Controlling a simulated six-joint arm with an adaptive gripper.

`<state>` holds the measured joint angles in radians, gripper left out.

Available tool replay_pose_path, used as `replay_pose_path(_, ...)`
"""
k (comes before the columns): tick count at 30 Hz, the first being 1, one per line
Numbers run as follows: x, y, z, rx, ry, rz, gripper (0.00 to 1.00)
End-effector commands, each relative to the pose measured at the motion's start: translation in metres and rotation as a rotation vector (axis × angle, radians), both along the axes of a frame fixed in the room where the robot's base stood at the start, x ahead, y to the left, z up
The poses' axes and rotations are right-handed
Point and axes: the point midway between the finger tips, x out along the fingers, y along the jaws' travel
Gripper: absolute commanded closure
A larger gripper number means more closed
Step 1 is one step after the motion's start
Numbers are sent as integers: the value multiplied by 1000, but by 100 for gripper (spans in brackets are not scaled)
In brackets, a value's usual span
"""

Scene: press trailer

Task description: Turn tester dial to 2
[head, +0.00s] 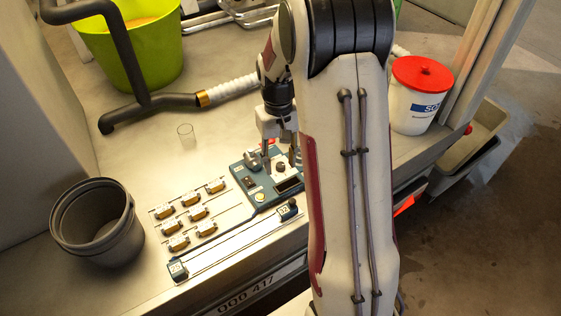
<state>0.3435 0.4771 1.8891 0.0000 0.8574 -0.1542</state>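The tester (240,172) is a blue-grey box with a light panel, lying on the bench in the middle of the head view. The dial's markings and pointer are too small to read. My arm hides the tester's right side.
Several small brown-and-metal parts (198,213) lie in rows left of the tester. A rail with blue end blocks (178,267) runs along the front.

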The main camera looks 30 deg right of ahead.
Motion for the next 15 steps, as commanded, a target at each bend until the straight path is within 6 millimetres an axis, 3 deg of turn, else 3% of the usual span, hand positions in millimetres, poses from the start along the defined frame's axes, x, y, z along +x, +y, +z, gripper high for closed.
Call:
replay_pose_path(9,33,-31,-53,13,19,27,62)
replay_pose_path(15,55,-47,-75,12,5,62,62)
